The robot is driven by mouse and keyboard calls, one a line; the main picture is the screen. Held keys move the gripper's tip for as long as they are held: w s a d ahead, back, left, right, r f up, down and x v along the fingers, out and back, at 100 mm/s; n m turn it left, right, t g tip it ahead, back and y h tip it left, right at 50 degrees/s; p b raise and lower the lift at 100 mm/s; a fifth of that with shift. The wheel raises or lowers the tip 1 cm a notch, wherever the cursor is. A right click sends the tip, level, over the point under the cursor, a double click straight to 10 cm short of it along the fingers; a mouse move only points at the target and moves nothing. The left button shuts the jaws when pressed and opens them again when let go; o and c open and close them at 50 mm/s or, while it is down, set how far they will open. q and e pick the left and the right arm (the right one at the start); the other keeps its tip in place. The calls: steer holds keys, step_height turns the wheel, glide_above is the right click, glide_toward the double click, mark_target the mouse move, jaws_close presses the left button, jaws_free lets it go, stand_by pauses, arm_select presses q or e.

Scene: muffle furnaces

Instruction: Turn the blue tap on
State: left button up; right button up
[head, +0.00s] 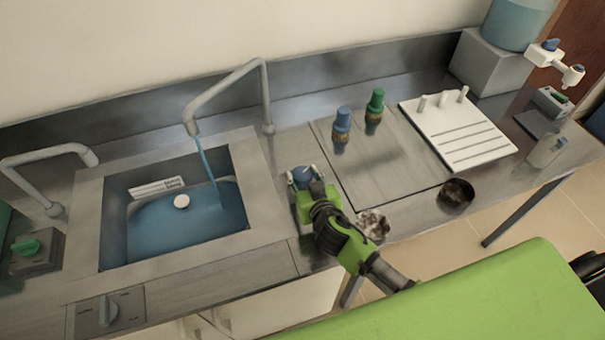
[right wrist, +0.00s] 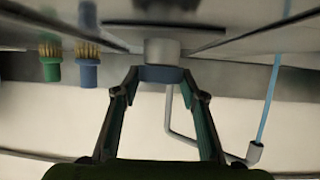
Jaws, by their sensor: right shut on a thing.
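The blue tap (head: 301,175) is a round blue knob on a plate at the right edge of the sink. My right gripper (head: 306,188) reaches it from the front right and is shut on it, partly covering it in the head view. In the right wrist view the two fingers of the gripper (right wrist: 162,82) press on both sides of the blue knob (right wrist: 162,74). A stream of water (head: 208,165) runs from the right grey faucet (head: 228,85) into the sink (head: 255,190), where blue water stands. My left gripper is out of view.
A second faucet (head: 45,160) and a green knob (head: 27,247) are at the left. A grey knob (head: 107,311) is at the front. Blue and green brushes (head: 342,125), a white rack (head: 460,135), and two small bowls (head: 457,193) are to the right.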

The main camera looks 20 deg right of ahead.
steer(key=shift+n+y, duration=0.5)
steer(key=shift+y, duration=0.1)
steer(key=shift+f, duration=0.1)
steer(key=o, duration=1.1)
steer(key=shift+o, duration=0.2)
steer(key=v, duration=1.2)
steer(key=shift+d, duration=0.1)
